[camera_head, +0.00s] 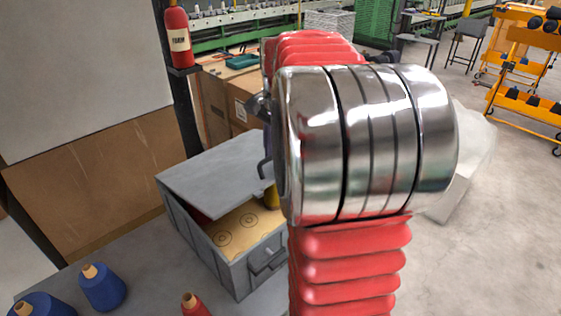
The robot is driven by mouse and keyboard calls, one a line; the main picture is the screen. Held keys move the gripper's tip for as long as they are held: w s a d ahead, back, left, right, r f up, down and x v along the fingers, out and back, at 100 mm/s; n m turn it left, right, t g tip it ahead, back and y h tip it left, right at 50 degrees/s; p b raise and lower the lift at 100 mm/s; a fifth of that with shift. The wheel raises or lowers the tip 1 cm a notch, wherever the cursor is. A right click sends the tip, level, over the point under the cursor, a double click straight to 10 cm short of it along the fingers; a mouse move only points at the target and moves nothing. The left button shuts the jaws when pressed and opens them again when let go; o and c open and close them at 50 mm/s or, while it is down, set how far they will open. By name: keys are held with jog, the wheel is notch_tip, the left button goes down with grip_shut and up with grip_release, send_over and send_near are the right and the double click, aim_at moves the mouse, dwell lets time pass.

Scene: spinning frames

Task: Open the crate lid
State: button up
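The grey crate (213,244) stands on the grey table left of my arm. Its flat grey lid (217,177) is raised at the near side and tilted, so a gap shows the inside. A tan panel with ring marks (238,230) and part of a yellow object (271,198) show in the gap. The crate's front has a latch or handle (267,258). A dark hooked part at the lid's right edge looks like part of my gripper (264,168). My chrome and red arm hides most of it, so its opening and any contact with the lid are unclear.
Blue cones (102,287) and a red cone (194,304) stand on the table (150,262) in front of the crate. A post with a red extinguisher (178,38) rises behind it. Cardboard boxes (215,103) stand behind. Open floor (490,240) lies at right.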

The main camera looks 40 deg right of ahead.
jog(key=shift+s+f, duration=0.3)
jog(key=shift+f, duration=0.35)
jog(key=shift+s+f, duration=0.1)
jog(key=shift+s, duration=0.05)
